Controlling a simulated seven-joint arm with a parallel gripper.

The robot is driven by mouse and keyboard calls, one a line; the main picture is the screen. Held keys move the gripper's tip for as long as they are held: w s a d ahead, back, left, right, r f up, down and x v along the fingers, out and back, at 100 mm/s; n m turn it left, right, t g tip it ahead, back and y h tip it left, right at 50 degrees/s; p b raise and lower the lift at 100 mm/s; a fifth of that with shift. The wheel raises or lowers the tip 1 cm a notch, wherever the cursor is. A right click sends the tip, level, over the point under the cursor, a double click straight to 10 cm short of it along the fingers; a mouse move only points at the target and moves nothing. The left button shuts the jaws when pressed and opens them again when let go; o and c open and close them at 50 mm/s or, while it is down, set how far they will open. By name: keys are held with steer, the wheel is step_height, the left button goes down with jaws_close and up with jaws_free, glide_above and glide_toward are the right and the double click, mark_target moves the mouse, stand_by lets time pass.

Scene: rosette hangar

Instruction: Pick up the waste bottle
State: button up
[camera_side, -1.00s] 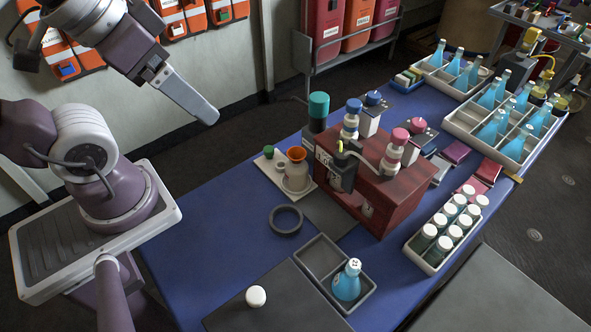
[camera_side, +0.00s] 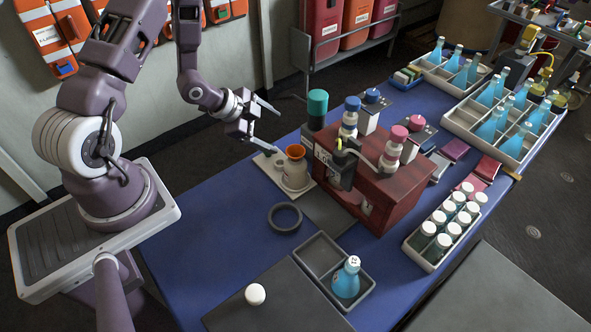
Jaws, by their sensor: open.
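My gripper (camera_side: 278,132) is open and empty, with its two fingers apart. It is in the air above the far left edge of the blue table, up and left of a pale bottle (camera_side: 295,175) with an orange funnel-like top. That bottle stands upright on a small light tray (camera_side: 272,177). A light-blue bottle (camera_side: 346,282) with a white marked cap stands in the right compartment of a grey two-part tray (camera_side: 318,252) at the front. I can read no waste label on either bottle. My gripper touches neither one.
A red-brown box unit (camera_side: 385,195) with bottles and tubing stands right of the pale bottle. A dark ring (camera_side: 285,218) and a white cap (camera_side: 255,294) lie in front. Crates of blue bottles (camera_side: 513,148) and white-capped vials (camera_side: 432,258) stand right. The table's left part is clear.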

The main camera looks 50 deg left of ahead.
mark_target(295, 170)
steer(key=shift+t+h, duration=0.3)
steer(key=shift+h, duration=0.5)
steer(key=f, duration=0.1)
steer(key=s+d+f, duration=0.2)
steer(key=f, duration=0.1)
steer(key=shift+s+d, duration=0.1)
steer(key=shift+s, duration=0.15)
steer(key=d+n, duration=0.1)
steer(key=s+d+f+n+t, duration=0.1)
steer(key=d+n, duration=0.1)
steer(key=s+d+f+n+t+h, duration=0.1)
steer(key=shift+s+d+n, duration=0.15)
steer(key=shift+s+n, duration=0.05)
steer(key=shift+n, duration=0.2)
steer(key=shift+d+n+t, duration=0.15)
steer(key=shift+n+t, duration=0.15)
steer(key=x, duration=0.4)
steer(key=r+x, duration=0.1)
steer(key=x, duration=0.2)
steer(key=shift+w, duration=0.25)
steer(key=c, duration=1.5)
